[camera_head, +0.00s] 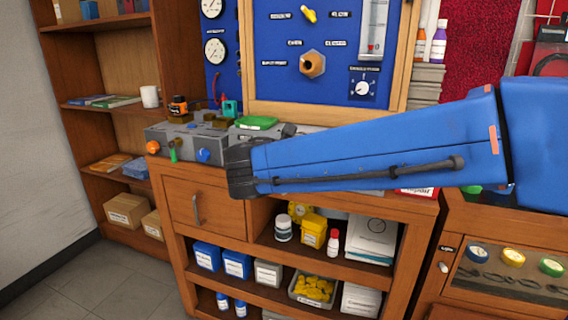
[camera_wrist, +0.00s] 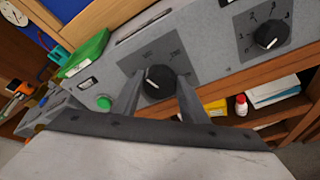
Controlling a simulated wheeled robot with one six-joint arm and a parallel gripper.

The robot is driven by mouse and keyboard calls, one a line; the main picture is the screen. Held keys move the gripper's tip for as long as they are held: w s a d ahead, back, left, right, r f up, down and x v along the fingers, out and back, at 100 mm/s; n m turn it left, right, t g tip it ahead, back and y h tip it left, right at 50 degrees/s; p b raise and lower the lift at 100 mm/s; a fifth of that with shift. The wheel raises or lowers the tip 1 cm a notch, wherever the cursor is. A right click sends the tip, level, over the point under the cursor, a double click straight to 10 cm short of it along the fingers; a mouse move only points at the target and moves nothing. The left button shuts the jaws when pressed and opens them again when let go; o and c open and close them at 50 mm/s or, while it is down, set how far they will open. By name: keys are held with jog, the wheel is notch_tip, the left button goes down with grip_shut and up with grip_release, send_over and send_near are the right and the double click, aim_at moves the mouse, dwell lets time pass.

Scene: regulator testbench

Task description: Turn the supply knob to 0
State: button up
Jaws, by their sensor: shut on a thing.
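A round black knob (camera_wrist: 158,82) with a short white mark sits on a grey panel of the bench unit in the wrist view. The small lettering around it is too blurred to read, so I cannot tell which number its mark faces. My gripper (camera_wrist: 161,84) is shut on this knob, one finger at its left and one at its right. A second black knob (camera_wrist: 267,36) with a numbered scale stands to the right, apart from my fingers. In the head view my arm hides the held knob and the fingers.
A green button (camera_wrist: 104,103) is left of the held knob, and a green box (camera_head: 256,123) lies on the bench unit. Orange (camera_head: 153,147) and blue (camera_head: 204,155) knobs are on its left front. The blue board (camera_head: 290,75) stands behind. Stocked shelves (camera_head: 270,243) are below.

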jog(key=n+h, duration=0.1)
jog(key=n, duration=0.4)
jog(key=shift+a+g, duration=0.15)
jog(key=shift+g, duration=0.15)
jog(key=n+h, duration=0.1)
jog(key=n, duration=0.2)
jog(key=shift+w+a+n, duration=0.1)
jog(key=shift+n, duration=0.2)
jog(key=n+h, duration=0.1)
jog(key=n, duration=0.3)
jog(key=shift+a+f+g, duration=0.1)
jog(key=shift+g, duration=0.2)
jog(key=n+h, duration=0.1)
jog(key=n, duration=0.3)
jog(key=shift+n, duration=0.4)
jog(key=o, duration=1.1)
jog(key=shift+a, duration=0.1)
